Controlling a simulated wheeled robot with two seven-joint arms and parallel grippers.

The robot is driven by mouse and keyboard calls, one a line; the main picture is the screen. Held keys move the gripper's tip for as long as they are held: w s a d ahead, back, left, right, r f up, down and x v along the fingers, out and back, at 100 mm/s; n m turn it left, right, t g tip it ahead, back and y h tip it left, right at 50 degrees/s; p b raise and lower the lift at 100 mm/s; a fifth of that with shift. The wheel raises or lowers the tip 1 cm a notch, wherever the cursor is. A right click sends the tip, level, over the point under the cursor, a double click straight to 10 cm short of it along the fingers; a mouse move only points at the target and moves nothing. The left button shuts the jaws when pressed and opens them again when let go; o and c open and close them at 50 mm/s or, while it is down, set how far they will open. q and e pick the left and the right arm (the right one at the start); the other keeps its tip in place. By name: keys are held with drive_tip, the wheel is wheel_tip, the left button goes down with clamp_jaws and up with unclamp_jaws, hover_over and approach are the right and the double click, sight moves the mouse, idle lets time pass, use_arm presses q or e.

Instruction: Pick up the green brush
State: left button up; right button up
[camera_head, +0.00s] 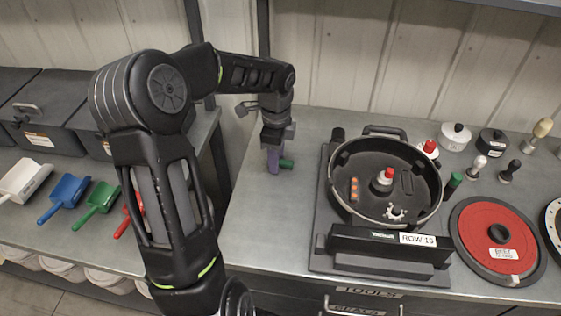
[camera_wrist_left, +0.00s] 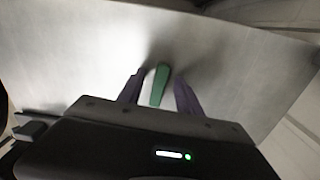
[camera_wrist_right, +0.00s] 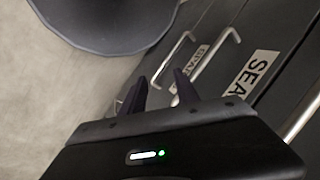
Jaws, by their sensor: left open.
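The green brush (camera_head: 287,163) lies on the grey bench, left of the seed meter; only a short green part shows beside my left gripper (camera_head: 276,160) in the head view. In the left wrist view the green brush (camera_wrist_left: 160,85) lies lengthwise between the two purple-grey fingers of my left gripper (camera_wrist_left: 160,74), with a gap on each side. The left gripper is open, pointing down at the bench. My right gripper (camera_wrist_right: 159,76) shows only in the right wrist view, its fingers apart with nothing between them, in front of the drawer fronts.
The black round seed meter (camera_head: 350,205) stands right of the brush on its base. A red disc (camera_head: 496,240) lies further right. Blue (camera_head: 65,193) and green (camera_head: 98,203) scoops lie on the left bench. The bench around the brush is clear.

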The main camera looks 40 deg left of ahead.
idle(0.5)
use_arm(q)
clamp_jaws()
idle(0.4)
